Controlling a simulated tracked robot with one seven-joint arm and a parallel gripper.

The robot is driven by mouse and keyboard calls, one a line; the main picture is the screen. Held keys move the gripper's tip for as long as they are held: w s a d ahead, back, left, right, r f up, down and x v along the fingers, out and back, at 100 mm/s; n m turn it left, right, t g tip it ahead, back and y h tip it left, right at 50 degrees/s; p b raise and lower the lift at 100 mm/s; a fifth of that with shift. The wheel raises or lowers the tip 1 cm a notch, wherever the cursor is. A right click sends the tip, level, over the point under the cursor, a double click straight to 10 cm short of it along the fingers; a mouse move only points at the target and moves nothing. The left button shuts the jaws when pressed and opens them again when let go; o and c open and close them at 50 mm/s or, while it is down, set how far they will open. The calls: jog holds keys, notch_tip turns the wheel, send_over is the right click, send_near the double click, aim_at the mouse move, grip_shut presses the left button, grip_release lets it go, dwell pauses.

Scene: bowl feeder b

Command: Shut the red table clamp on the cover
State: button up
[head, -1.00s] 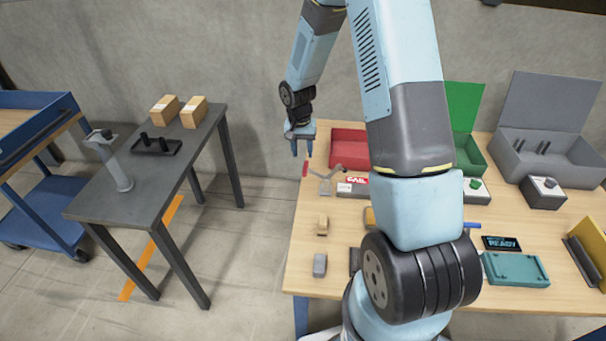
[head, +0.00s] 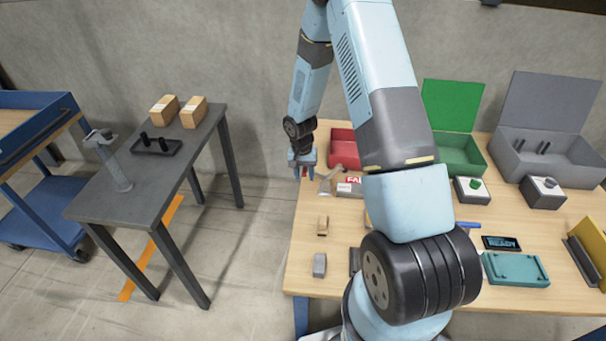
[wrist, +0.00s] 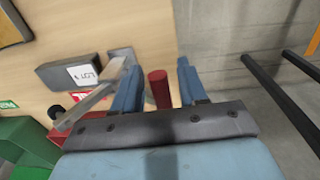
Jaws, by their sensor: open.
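The table clamp has a grey metal base (head: 325,186) at the left back of the wooden table. Its grey arm (wrist: 95,103) slants up at an angle in the wrist view. Its red handle (wrist: 159,88) stands between the two blue fingers of my gripper (wrist: 159,82). The fingers are open, with a gap visible at least on the right side of the handle. In the head view my gripper (head: 302,172) is low at the table's left edge and hides most of the handle. A grey block with a white label (wrist: 66,72), possibly the cover, lies beside the clamp.
A red bin (head: 344,148) stands just behind the clamp, and a green bin (head: 458,155) is further right. A red FAIL sign (head: 354,181) is close to the clamp.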

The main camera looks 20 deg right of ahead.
grip_shut()
jog(key=shift+a, duration=0.1)
dwell(0.4)
jog(key=shift+w, duration=0.1)
